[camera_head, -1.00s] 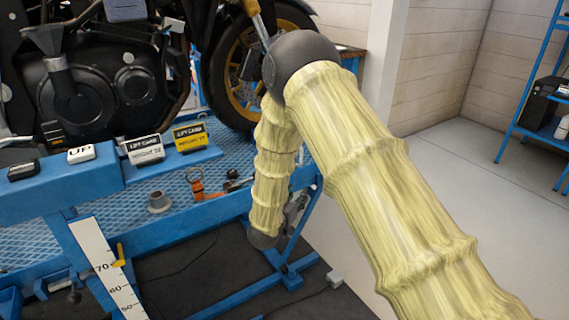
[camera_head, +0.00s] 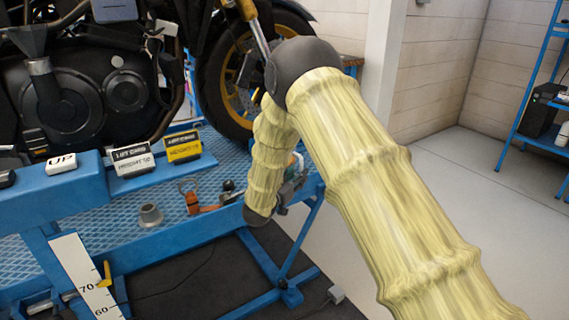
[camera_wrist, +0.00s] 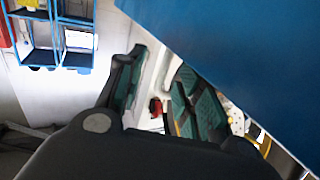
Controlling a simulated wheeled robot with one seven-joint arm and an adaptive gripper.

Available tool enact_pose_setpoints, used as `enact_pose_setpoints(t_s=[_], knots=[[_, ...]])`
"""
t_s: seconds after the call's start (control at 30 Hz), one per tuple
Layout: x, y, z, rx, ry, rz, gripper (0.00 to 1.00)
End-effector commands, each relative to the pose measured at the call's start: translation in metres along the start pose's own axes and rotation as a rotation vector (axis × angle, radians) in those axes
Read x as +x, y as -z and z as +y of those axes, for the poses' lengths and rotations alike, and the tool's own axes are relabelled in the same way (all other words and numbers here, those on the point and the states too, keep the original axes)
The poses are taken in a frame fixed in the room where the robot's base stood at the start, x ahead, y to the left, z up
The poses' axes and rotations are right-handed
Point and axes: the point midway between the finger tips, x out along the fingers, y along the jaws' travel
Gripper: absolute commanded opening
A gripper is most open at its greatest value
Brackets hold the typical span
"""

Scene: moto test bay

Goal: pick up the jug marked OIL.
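I cannot pick out a jug marked OIL in either view; no such lettering is legible. My gripper (camera_wrist: 163,92) shows in the wrist view with its dark fingers and green pads spread apart. Pale surface and a small red thing (camera_wrist: 155,107) show between the fingers, and I cannot tell what the red thing is. In the head view my gripper is partly hidden behind my pale-sleeved arm, beside the right end of the blue lift bench (camera_head: 150,178). A white bottle (camera_head: 562,134) stands on the blue shelf at the far right, its marking unreadable.
A motorcycle (camera_head: 125,90) stands on the bench. A blue surface (camera_wrist: 240,45) crosses the wrist view close up. The floor (camera_head: 440,190) at right is clear.

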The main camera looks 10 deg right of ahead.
Motion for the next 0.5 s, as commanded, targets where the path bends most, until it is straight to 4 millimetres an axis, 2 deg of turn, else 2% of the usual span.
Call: enact_pose_setpoints(t_s=[0.17,0.3,0.5], knots=[[0.012,0.006,-0.004,0.001,0.000,0.001,0.36],[0.030,0.013,-0.008,0.002,0.000,0.002,0.36],[0.049,0.012,-0.008,0.000,0.001,0.000,0.36]])
